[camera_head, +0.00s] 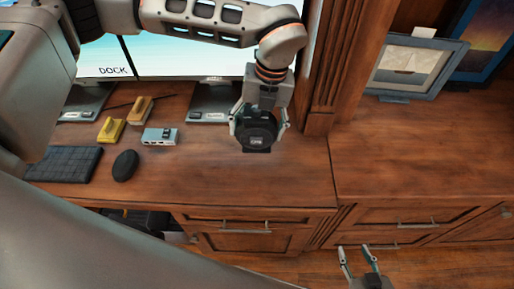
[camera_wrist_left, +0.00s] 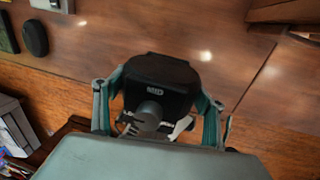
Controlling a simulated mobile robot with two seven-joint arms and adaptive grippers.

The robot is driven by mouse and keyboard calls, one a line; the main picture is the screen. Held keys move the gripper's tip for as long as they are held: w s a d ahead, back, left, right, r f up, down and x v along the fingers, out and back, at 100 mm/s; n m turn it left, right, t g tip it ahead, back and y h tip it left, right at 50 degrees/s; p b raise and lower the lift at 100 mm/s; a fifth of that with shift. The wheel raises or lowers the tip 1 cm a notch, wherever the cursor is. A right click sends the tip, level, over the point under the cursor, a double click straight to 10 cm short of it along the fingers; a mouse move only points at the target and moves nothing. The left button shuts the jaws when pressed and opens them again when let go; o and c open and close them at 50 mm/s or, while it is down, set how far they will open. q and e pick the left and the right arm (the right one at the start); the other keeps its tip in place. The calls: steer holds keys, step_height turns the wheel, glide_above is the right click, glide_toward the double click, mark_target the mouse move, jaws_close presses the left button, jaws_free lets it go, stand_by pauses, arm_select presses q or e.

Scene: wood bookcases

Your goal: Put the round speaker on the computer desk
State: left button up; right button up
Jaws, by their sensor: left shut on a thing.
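The round black speaker (camera_head: 257,133) is between the fingers of my left gripper (camera_head: 259,126), over the right part of the wooden computer desk (camera_head: 205,172). In the left wrist view the speaker (camera_wrist_left: 160,80) sits between both fingers of the left gripper (camera_wrist_left: 157,102), which press its sides. A dark flat edge shows under the speaker; I cannot tell whether it touches the desk. My right gripper (camera_head: 355,249) is low at the bottom right, in front of the drawers, with its fingers apart and empty.
A keyboard (camera_head: 66,164), a black mouse (camera_head: 125,165), a small grey hub (camera_head: 160,137) and yellow-topped items (camera_head: 111,130) lie left on the desk. Monitors (camera_head: 185,58) stand behind. A wooden post (camera_head: 330,75) rises to the right. Picture frames (camera_head: 418,66) stand on the right-hand surface.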

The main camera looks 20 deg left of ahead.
mark_target(266, 114)
arm_select(q)
steer(key=shift+f, duration=4.2)
steer(key=o, duration=1.3)
steer(key=shift+f, duration=0.15)
steer(key=r, duration=0.4)
steer(key=d+r, duration=0.1)
steer(key=r, duration=0.3)
steer(key=d+r, duration=0.1)
steer(key=r, duration=0.3)
steer(key=shift+w+r, duration=0.1)
steer(key=shift+w, duration=0.2)
steer(key=shift+s, duration=0.1)
